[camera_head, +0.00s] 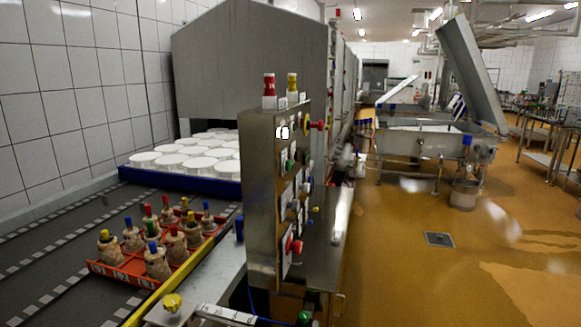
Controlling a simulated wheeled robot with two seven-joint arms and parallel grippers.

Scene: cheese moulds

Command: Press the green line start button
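A steel control cabinet (262,190) stands in the middle of the view. Its button face is turned to the right and seen at a steep slant. A small green button (289,164) sticks out of the upper part of this face. A second green knob (304,317) shows low at the bottom edge of the view. I cannot read labels that tell which one is the line start. Neither of my grippers is in view, and nothing is seen touching the buttons.
A red knob (317,125) and a red button (293,245) also protrude from the cabinet face. An orange crate (108,272) with several colour-topped moulds sits on the left conveyor. White cheeses (166,161) lie behind it. The brown floor (400,270) is open at right.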

